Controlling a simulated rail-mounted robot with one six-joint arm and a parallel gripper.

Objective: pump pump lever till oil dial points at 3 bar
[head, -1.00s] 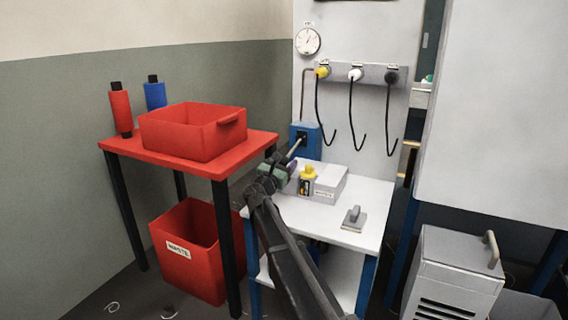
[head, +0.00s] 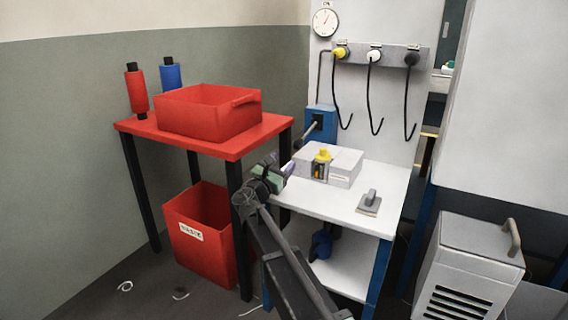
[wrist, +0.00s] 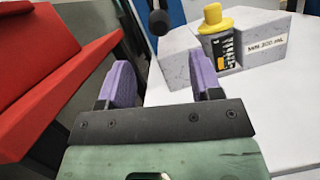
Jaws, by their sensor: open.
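The pump is a blue box (head: 321,118) on the wall side of the white table. Its grey pump lever (head: 307,134) slants down and left towards my gripper (head: 285,166). In the wrist view, the lever's dark knob (wrist: 158,22) is ahead of my gripper (wrist: 163,76), between the lines of its purple fingers but beyond their tips. The fingers are apart with nothing between them. The round white oil dial (head: 326,22) hangs on the wall panel above the pump. Its thin needle seems to point up and right; the numbers are too small to read.
A yellow-capped bottle (head: 321,166) and a grey block (head: 342,165) stand right of my gripper; a trowel-like tool (head: 369,202) lies nearby. The red table (head: 240,145) with a red bin (head: 212,112) is close on the left. Hooked cables (head: 373,95) hang behind.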

